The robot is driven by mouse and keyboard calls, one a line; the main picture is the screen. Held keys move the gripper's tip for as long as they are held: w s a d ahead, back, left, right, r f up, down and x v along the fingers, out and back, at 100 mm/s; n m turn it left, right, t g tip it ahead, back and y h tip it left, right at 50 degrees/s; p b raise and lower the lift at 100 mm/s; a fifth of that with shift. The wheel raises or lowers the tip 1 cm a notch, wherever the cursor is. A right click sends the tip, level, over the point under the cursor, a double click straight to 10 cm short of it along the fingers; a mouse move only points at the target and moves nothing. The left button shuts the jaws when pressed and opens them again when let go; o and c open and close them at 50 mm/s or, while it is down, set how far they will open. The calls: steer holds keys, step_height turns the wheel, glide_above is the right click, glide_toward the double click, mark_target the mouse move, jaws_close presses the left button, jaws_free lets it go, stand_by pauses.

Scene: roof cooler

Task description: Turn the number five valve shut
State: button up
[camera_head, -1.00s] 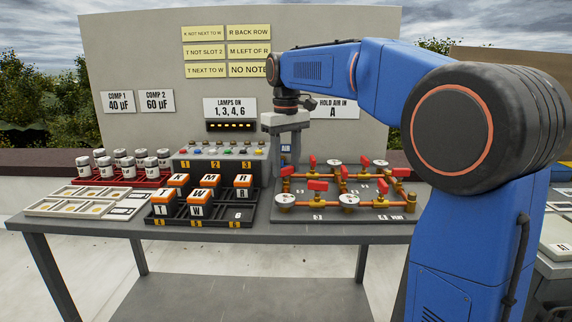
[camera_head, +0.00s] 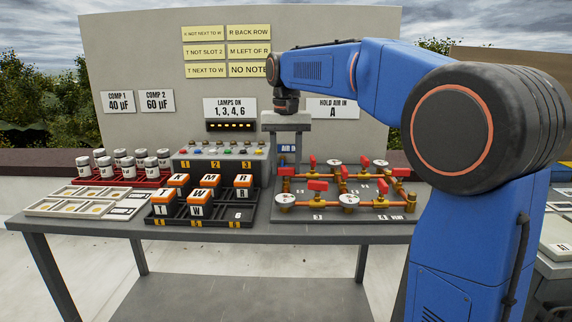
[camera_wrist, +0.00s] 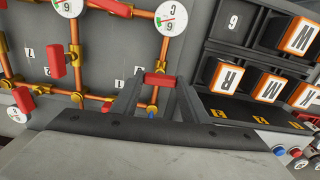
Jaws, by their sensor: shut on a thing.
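My gripper (camera_head: 286,160) is at the back left of the valve board (camera_head: 345,226), pointing down. In the wrist view its two fingers (camera_wrist: 158,98) stand either side of a red valve handle (camera_wrist: 159,80) and are shut on it. That handle also shows in the head view (camera_head: 286,171), partly behind other parts.
White gauges (camera_head: 285,200) stand close beside the handles. A black rack of lettered blocks (camera_head: 248,218) is left of the board. A button box (camera_head: 222,165) stands behind the rack. White-topped cans (camera_head: 151,168) are further left. The table front (camera_head: 300,233) is clear.

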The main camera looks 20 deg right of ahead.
mark_target(286, 168)
stand_by(0.4)
steer(key=o, duration=1.1)
steer(key=shift+c, duration=0.2)
step_height(286, 168, up, 17)
steer(key=shift+r, duration=0.2)
steer(key=s+d+f+n+t, duration=0.1)
steer(key=s+d+f+t, duration=0.1)
steer(key=s+f, duration=1.5)
steer(key=s+d+f+n+t, duration=0.2)
steer(key=s+d+f, duration=0.2)
steer(key=s+f, duration=1.3)
step_height(286, 168, down, 3)
steer(key=shift+d+f+t, duration=0.15)
steer(key=shift+d+t, duration=0.2)
steer(key=shift+t, duration=0.05)
